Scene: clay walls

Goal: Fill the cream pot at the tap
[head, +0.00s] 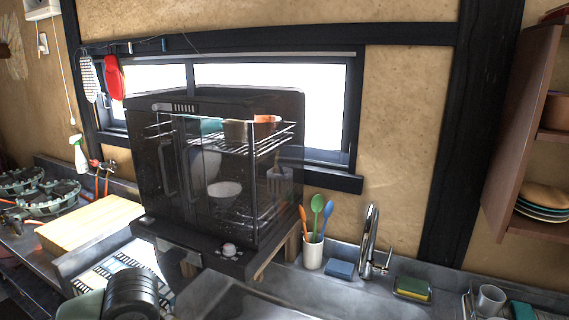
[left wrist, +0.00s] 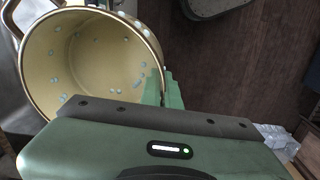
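The cream pot (left wrist: 88,62) fills the upper left of the left wrist view. I see into its cream inside, which has pale blue spots, and a handle at far left. My left gripper (left wrist: 162,88) is at the pot's right-hand wall. Its green fingers appear closed on the rim, one inside and one outside. The pot does not show in the head view. The chrome tap (head: 372,240) stands upright at the back of the sink (head: 243,303) in the head view, right of centre. I see no water running. My right gripper is not in view.
A dark glass-fronted dish cabinet (head: 225,165) stands left of the tap. A utensil cup (head: 313,250), a blue sponge (head: 340,270) and a yellow-green sponge (head: 413,288) sit around the tap. A cutting board (head: 95,222) lies at left. A wall shelf (head: 525,130) hangs at right.

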